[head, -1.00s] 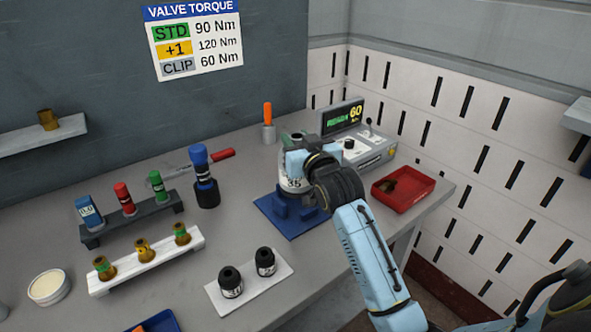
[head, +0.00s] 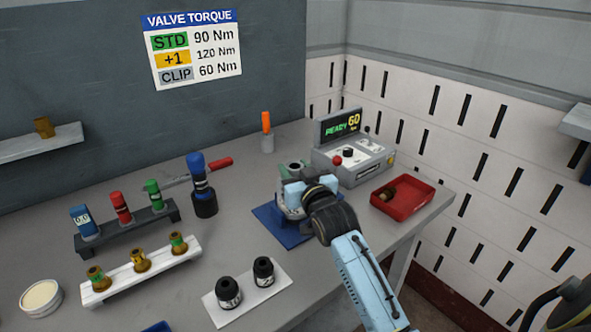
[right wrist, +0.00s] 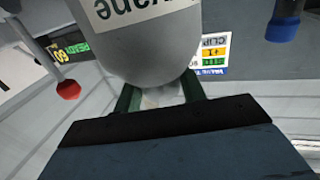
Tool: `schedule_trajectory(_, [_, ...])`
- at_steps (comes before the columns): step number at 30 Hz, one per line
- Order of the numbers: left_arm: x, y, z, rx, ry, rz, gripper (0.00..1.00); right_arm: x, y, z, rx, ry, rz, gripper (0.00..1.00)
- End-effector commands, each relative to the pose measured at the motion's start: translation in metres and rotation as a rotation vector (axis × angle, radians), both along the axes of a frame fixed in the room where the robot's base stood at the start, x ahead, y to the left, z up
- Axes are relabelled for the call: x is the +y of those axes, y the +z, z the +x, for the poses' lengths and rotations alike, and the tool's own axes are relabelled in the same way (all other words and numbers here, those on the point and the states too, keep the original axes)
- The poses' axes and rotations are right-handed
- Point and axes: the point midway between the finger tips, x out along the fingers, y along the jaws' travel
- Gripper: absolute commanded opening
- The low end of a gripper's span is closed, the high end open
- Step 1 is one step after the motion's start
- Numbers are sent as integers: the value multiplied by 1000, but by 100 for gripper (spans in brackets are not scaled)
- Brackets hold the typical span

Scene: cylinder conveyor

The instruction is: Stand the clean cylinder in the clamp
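The grey cylinder (right wrist: 150,45), with dark lettering on a pale label, fills the upper middle of the right wrist view. In the head view only a little of it shows behind my right gripper (head: 300,188). The clamp (head: 283,231), with a blue base, is below it on the bench; the cylinder stands roughly upright over or in it, and its foot is hidden. My right gripper's green fingers (right wrist: 160,95) reach to the cylinder's narrow end and appear shut on it; the contact itself is hidden. My left gripper is not in view.
A control box (head: 352,160) reading READY 60 stands behind the clamp, a red tray (head: 418,202) with a brown part to its right. Valve rack (head: 145,268), coloured-tool rack (head: 130,230), blue-topped tool (head: 203,190) and black sockets (head: 263,271) lie left and in front.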

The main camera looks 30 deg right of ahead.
Motion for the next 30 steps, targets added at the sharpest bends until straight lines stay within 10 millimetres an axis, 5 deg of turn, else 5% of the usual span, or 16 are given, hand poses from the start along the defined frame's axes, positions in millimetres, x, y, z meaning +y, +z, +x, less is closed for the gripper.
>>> schedule_trajectory(3, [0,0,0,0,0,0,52,0,0,0,0,0,0,56])
schedule_trajectory(14, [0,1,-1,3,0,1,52,0,3,-1,1,0,0,56])
schedule_trajectory(30, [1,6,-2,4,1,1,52,18,2,-96,3,0,2,56])
